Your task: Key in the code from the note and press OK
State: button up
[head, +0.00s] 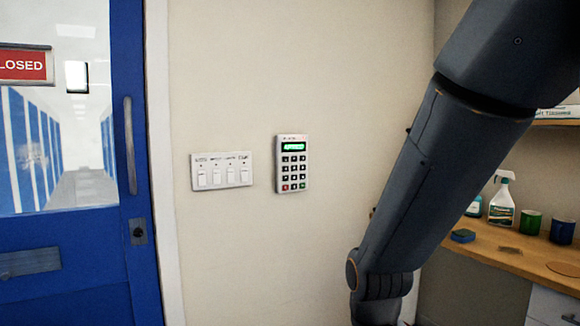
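A white keypad (292,164) with dark keys is fixed to the cream wall, left of my arm. Its small screen (293,147) is lit green with short text, too small to read surely. The bottom row has a red key and a green key at its ends. No note with a code shows in the head view. My arm comes down from the upper right, and its lower end leaves the bottom of the picture. My gripper is not in view.
A white panel with several switches (222,171) is left of the keypad. A blue door (80,270) with a CLOSED sign (25,65) stands at the left. A wooden counter (500,242) at the right holds a spray bottle (502,203), cups and a blue sponge-like block (463,236).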

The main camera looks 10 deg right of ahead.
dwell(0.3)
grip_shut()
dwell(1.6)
